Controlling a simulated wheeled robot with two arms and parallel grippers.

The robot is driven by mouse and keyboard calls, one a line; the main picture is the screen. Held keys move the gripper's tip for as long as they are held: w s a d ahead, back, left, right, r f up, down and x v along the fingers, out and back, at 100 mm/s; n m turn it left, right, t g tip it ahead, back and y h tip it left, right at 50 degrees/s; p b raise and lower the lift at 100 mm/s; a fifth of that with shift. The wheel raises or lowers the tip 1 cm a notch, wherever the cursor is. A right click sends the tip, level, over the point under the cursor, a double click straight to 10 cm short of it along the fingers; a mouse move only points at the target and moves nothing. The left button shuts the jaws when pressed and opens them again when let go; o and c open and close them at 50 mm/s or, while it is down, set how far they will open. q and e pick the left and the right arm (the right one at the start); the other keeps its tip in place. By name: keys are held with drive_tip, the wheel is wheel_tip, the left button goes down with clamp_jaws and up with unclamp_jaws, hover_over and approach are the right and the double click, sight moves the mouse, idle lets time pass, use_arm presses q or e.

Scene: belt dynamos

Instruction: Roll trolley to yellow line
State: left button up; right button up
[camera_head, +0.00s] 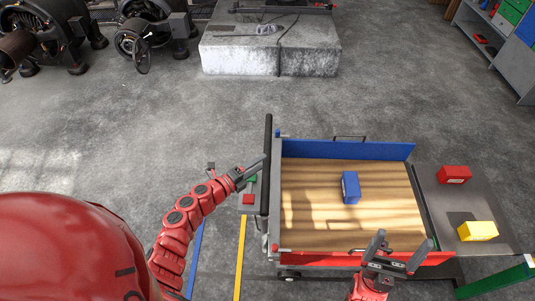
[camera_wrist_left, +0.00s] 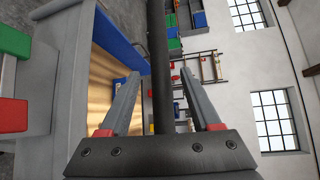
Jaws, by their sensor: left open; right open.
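The trolley (camera_head: 300,233) has a wooden bed, a blue far side, a red near side and a black handle bar (camera_head: 267,150) on its left. A blue box (camera_head: 351,187) lies on its bed. The yellow line (camera_head: 240,258) runs on the floor left of the trolley. My left gripper (camera_head: 252,173) is open at the handle bar. In the left wrist view the bar (camera_wrist_left: 159,70) shows between the open fingers (camera_wrist_left: 163,110); I cannot tell whether they touch it. My right gripper (camera_head: 398,249) is open and empty over the trolley's near right edge.
A blue line (camera_head: 195,260) lies left of the yellow one. A grey platform (camera_head: 440,205) at the trolley's right bears a red box (camera_head: 453,175) and a yellow box (camera_head: 478,231). A concrete block (camera_head: 270,55) and machines (camera_head: 140,35) stand behind. The floor between is clear.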

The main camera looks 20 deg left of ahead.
sight(268, 158)
use_arm(q)
drive_tip(key=shift+p+x, duration=0.5)
drive_tip(key=shift+x, duration=1.9)
drive_tip(key=shift+d, duration=0.1)
clamp_jaws()
